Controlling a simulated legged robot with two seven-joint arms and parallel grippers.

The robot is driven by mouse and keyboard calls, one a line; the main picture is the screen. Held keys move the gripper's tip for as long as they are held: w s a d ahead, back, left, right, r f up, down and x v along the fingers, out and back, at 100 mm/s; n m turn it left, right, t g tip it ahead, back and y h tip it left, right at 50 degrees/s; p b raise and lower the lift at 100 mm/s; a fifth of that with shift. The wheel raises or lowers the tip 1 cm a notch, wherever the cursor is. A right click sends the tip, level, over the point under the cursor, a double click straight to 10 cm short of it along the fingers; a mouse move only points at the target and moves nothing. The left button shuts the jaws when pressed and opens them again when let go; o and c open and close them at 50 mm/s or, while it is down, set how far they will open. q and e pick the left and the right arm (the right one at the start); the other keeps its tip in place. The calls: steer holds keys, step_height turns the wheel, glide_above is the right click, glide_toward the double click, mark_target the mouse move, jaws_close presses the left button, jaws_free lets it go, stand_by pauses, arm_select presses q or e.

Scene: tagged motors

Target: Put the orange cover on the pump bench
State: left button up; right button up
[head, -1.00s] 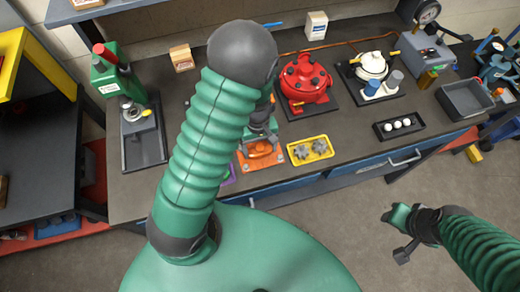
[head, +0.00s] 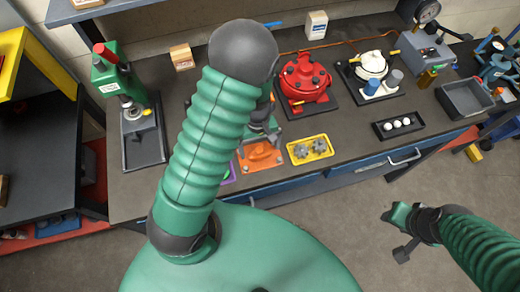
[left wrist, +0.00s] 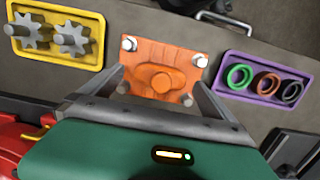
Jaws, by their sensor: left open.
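The orange cover (head: 262,157) lies near the front edge of the dark pump bench (head: 180,182). In the left wrist view the cover (left wrist: 160,78) is an orange plate with a rounded raised middle and silver bolt heads or pins at its corners. My left gripper (left wrist: 158,92) is open, with one finger towards each side of the cover in that view. I cannot tell whether the fingers touch it. In the head view my left arm hides much of this gripper (head: 262,140). My right gripper (head: 402,230) hangs over the floor, away from the bench; its jaw opening is unclear.
A yellow tray with two gears (head: 310,149) and a purple tray with rings (left wrist: 262,80) flank the cover. A red pump housing (head: 305,80) stands behind. A green press (head: 122,80) is at the left, a black tray with white balls (head: 398,125) at the right.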

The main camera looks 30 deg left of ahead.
arm_select(q)
steer(key=r, duration=0.6)
steer(key=a+r, duration=0.1)
steer(key=r, duration=0.2)
steer(key=shift+w+r, duration=0.25)
steer(key=s+d+r+m+t+y, duration=0.1)
steer(key=s+d+r+m+t, duration=0.3)
steer(key=m, duration=0.6)
steer(key=shift+g, duration=0.3)
steer(key=f+b, duration=0.3)
steer(key=d+f+b, duration=0.1)
steer(key=shift+s+f, duration=0.2)
steer(key=shift+s, duration=0.1)
steer(key=shift+s+d+r, duration=0.1)
steer(key=shift+s, duration=0.05)
